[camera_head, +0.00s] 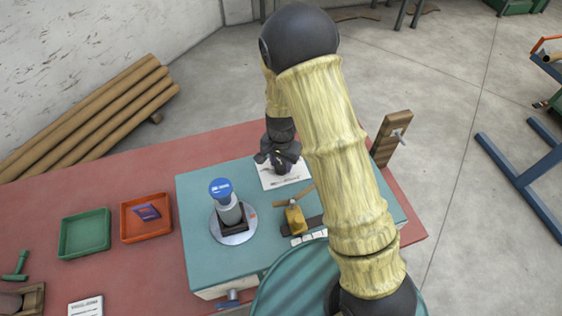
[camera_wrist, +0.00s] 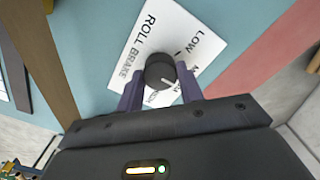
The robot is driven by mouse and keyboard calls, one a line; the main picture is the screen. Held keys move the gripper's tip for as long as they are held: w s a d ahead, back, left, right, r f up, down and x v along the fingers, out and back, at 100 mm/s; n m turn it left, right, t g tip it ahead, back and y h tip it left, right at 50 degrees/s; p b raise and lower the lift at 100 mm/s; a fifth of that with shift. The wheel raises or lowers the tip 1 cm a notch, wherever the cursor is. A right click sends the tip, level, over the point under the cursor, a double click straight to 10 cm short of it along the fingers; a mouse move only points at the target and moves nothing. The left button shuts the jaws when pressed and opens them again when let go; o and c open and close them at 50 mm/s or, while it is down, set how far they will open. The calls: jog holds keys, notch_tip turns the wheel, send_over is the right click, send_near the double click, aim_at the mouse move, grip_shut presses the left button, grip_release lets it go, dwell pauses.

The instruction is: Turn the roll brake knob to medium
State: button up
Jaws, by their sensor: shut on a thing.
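The black roll brake knob (camera_wrist: 159,70) sits on a white label plate (camera_wrist: 140,40) marked ROLL BRAKE, in the wrist view. LOW is readable at upper right; the other labels are partly covered by the knob and fingers. My gripper (camera_wrist: 160,86) is shut on the knob, one purple finger on each side. In the head view my gripper (camera_head: 279,166) points down over the plate (camera_head: 292,176) and mostly hides the knob.
The plate is on a teal machine top (camera_head: 200,188) on a red table (camera_head: 150,175). A blue-capped post (camera_head: 222,190), a brass block (camera_head: 294,219) and an upright wooden board (camera_head: 388,138) stand near my gripper. Green (camera_head: 64,250) and orange (camera_head: 125,235) trays lie left.

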aim_at(282, 165)
dwell(0.3)
jog(key=o, duration=1)
notch_tip(282, 165, up, 17)
jog(key=b, duration=0.3)
jog(key=shift+r, duration=0.2)
jog(key=shift+d, duration=0.1)
jog(key=s+d+f+n+t, duration=0.2)
jog(key=s+d+n, duration=0.3)
jog(key=s+d, duration=0.7)
jog(key=shift+s+d+f+n+t, duration=0.15)
jog(key=shift+d+f+n+t, duration=0.2)
jog(key=shift+d, duration=0.35)
